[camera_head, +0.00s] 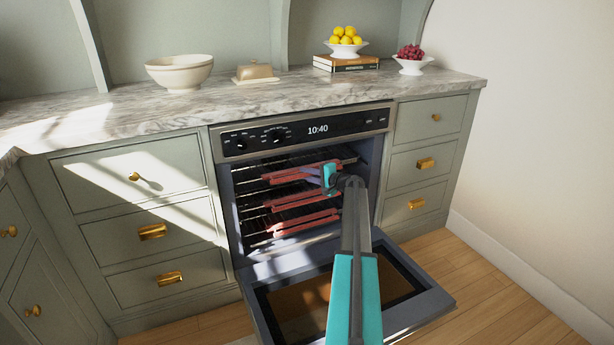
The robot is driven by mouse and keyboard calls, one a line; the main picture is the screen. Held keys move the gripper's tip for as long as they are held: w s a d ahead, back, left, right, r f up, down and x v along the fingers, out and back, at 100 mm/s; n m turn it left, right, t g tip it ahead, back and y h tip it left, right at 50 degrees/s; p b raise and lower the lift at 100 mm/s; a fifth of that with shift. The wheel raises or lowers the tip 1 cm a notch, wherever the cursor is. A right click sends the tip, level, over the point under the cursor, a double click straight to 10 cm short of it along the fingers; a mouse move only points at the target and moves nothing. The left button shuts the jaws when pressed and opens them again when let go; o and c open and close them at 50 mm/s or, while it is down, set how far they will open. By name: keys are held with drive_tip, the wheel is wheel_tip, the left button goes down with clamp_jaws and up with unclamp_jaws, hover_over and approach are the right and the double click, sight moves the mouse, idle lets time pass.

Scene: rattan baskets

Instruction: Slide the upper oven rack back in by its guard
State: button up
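The oven (228,210) stands open under the marble counter. Its upper rack (250,187) is a dark wire grid with a red guard (285,175) along its front. The upper rack appears to lie inside the oven cavity; how far out it sits is hard to tell. My gripper (326,177), with teal parts, is in front of the oven opening at the right part of the upper guard. My arm and gripper hide that part of the guard. The fingertips are too small and covered to show whether they touch or close on it.
Two more racks with red guards (298,200) (305,222) sit below. The oven door (270,325) is folded down under my arm. Closed drawers with brass handles flank the oven. A bowl (180,72), butter dish and fruit stand on the counter (225,104).

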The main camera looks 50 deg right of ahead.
drive_tip(key=shift+w+d+r, duration=0.15)
drive_tip(key=shift+w+r, duration=0.35)
drive_tip(key=shift+w, duration=0.1)
drive_tip(key=shift+s+d, duration=0.1)
drive_tip(key=shift+s, duration=0.35)
drive_tip(key=s+r+p, duration=0.1)
drive_tip(key=s+p, duration=0.1)
drive_tip(key=s, duration=1.1)
drive_tip(key=shift+s+r, duration=0.25)
drive_tip(key=shift+s, duration=0.15)
